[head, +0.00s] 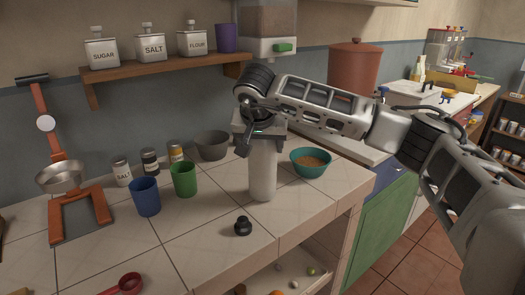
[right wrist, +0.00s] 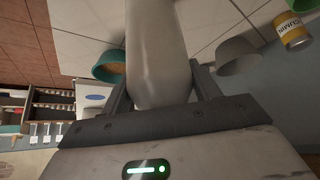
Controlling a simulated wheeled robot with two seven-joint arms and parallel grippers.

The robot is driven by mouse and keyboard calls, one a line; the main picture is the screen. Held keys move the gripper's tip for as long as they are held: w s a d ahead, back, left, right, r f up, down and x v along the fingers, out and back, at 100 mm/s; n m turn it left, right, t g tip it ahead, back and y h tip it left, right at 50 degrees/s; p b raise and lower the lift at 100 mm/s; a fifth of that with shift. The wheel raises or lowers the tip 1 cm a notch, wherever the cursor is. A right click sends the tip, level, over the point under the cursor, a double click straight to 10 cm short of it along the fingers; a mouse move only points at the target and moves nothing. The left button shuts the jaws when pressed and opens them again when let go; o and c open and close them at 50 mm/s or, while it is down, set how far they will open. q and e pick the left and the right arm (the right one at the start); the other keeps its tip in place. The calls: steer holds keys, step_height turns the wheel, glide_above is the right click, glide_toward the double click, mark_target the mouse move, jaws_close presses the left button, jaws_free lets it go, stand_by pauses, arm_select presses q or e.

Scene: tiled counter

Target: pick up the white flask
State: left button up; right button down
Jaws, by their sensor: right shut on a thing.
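The white flask (head: 262,176) is a tall, pale cylinder, upright over the counter near its right front part. My right gripper (head: 262,138) comes down from above and is shut on its upper part, hiding the top. In the right wrist view the flask (right wrist: 157,45) sits between the two fingers of the gripper (right wrist: 160,88). I cannot tell whether its base touches the tiles or is just clear of them. My left gripper is not in view.
A teal bowl (head: 311,162) stands close right of the flask, a grey bowl (head: 212,145) behind left. Green (head: 184,180) and blue (head: 145,197) cups stand left. A small black knobbed object (head: 242,226) lies in front. A wall shelf (head: 165,68) hangs at left.

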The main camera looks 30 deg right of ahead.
steer(key=shift+r, duration=0.55)
steer(key=s+a+r, duration=0.6)
steer(key=s+r, duration=0.5)
steer(key=s, duration=0.1)
steer(key=shift+s+r, duration=0.35)
steer(key=shift+r, duration=0.05)
